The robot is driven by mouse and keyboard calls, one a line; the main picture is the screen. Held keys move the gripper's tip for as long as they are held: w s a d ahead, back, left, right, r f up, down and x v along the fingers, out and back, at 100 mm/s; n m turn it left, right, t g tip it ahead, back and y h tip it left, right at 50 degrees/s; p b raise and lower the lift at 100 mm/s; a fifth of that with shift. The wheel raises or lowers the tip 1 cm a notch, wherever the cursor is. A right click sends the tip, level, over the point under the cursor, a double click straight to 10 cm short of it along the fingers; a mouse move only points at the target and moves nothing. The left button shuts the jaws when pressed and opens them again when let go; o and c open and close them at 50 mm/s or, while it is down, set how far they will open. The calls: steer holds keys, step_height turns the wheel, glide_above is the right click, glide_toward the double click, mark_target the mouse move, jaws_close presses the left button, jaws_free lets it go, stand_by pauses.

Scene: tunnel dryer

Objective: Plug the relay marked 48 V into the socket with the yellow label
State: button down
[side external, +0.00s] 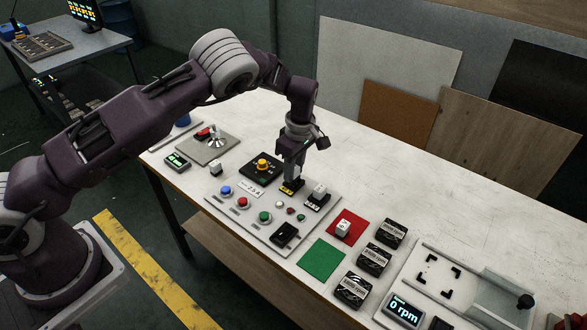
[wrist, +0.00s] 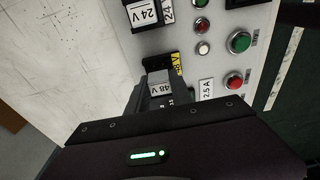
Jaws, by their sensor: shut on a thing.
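The relay marked 48 V (wrist: 160,87) is a pale block held between the fingers of my gripper (wrist: 158,92), its printed face showing in the wrist view. In the side view my gripper (side external: 291,178) points down at the socket with the yellow label (side external: 292,187), at the panel's back edge. In the wrist view the yellow label (wrist: 177,63) also reads 48 V, just beyond the relay. The fingers and relay hide part of that socket. I cannot tell whether the relay is seated or just above it.
A 24 V relay (side external: 319,190) stands in the neighbouring socket. The panel (side external: 236,212) carries buttons, lamps and a black socket (side external: 284,235). A white block (side external: 343,227) sits on a red mat (side external: 356,236); a green mat (side external: 322,258) is empty. Black boxes (side external: 374,260) stand farther right.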

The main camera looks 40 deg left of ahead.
mark_target(296, 169)
steer(key=shift+f, duration=0.75)
steer(key=c, duration=1.1)
jaws_free()
steer(key=shift+f, duration=0.1)
steer(key=shift+o, duration=0.2)
steer(key=r, duration=0.7)
steer(key=shift+d, duration=0.4)
